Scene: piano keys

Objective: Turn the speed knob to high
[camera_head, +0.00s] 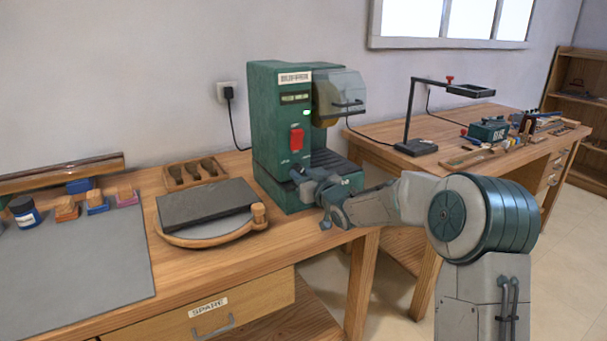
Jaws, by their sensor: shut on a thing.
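A green machine (268,110) stands on the wooden bench, with a red switch (296,139), a lit green lamp (306,112) and a clear guard (341,90) on its front. My gripper (297,176) is at the lower front of the machine, below the red switch. It is shut on the speed knob there. The knob itself is hidden by my gripper, so its setting cannot be seen.
On the bench (240,258) left of the machine lie a dark slab (207,204) on a round wooden board and a tray (196,172). A second bench (400,130) with a lamp stand (412,110) is at the right.

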